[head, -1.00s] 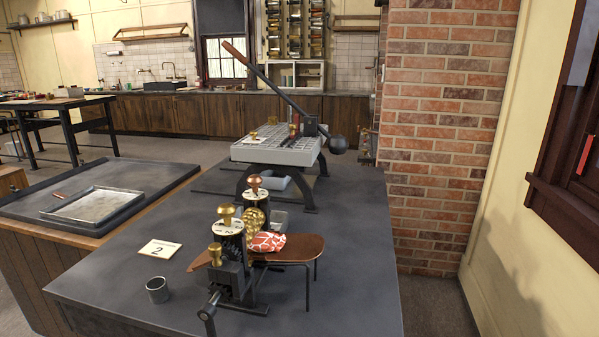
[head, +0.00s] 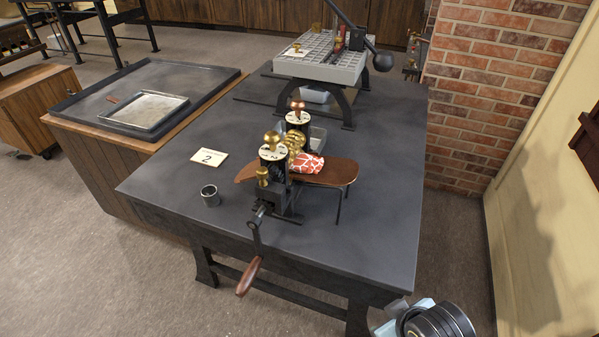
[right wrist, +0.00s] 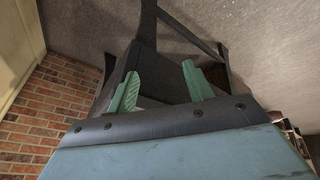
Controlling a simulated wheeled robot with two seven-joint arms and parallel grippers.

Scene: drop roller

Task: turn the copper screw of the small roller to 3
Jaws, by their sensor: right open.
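The small roller (head: 272,187) stands near the front edge of the dark table, with a crank ending in a wooden handle (head: 249,276) that hangs past the edge. The copper screw (head: 298,105) tops the rear dial (head: 297,117), behind a brass screw (head: 272,138) on the front dial (head: 272,152). The dial marks are too small to read surely. In the right wrist view my right gripper (right wrist: 160,88) is open and empty, its green fingers apart, below the table's side. In the head view only part of my right arm shows at lower right. My left gripper is not in view.
A card reading 2 (head: 210,157) and a metal cup (head: 210,195) sit left of the roller. A wooden board (head: 335,172) with a red patterned cloth (head: 306,167) extends right. The table's right front is clear.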

